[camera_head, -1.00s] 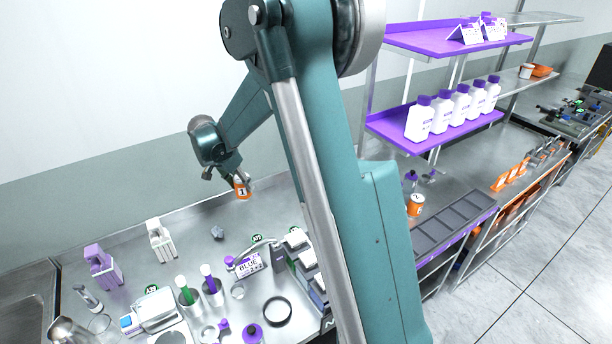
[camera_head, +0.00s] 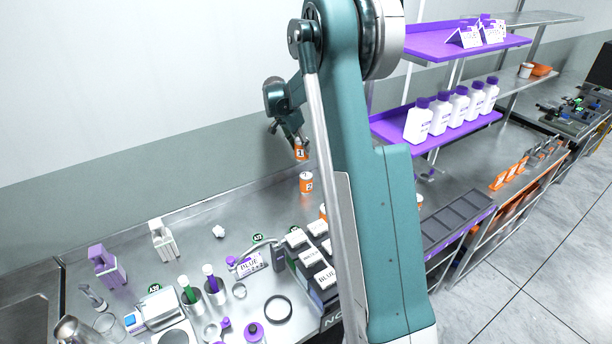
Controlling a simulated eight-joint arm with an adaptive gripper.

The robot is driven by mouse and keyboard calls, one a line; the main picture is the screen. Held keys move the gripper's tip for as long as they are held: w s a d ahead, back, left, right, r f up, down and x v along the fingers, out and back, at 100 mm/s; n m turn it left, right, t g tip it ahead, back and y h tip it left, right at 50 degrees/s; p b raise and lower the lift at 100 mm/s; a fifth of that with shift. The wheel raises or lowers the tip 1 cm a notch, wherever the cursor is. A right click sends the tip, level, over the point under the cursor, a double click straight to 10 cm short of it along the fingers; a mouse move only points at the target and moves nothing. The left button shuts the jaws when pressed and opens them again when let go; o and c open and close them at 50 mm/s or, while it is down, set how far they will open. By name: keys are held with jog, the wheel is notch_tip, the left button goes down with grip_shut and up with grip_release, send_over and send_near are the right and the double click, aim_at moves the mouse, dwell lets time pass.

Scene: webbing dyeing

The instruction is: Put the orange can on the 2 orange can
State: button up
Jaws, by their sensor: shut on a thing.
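My gripper (camera_head: 298,142) is shut on an orange can (camera_head: 300,153) with a white label marked 1. It holds the can up in the air near the back wall. A second orange can (camera_head: 306,184), labelled 2, stands upright on the steel counter. In the picture, can 1 is just above and slightly left of can 2, with a small gap between them. One view does not show how well they line up in depth. Another orange item (camera_head: 323,212) is mostly hidden behind my arm.
An orange and white container (camera_head: 419,201) shows partly right of my arm. White purple-capped bottles (camera_head: 440,112) stand on a purple shelf (camera_head: 385,126).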

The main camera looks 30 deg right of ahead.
aim_at(306, 156)
jog(key=shift+d+r, duration=0.15)
jog(key=shift+d, duration=0.95)
jog(key=shift+f, duration=3.15)
jog(key=shift+f+p, duration=0.3)
jog(key=shift+f, duration=1.55)
jog(key=shift+f, duration=0.2)
jog(key=o, duration=1.1)
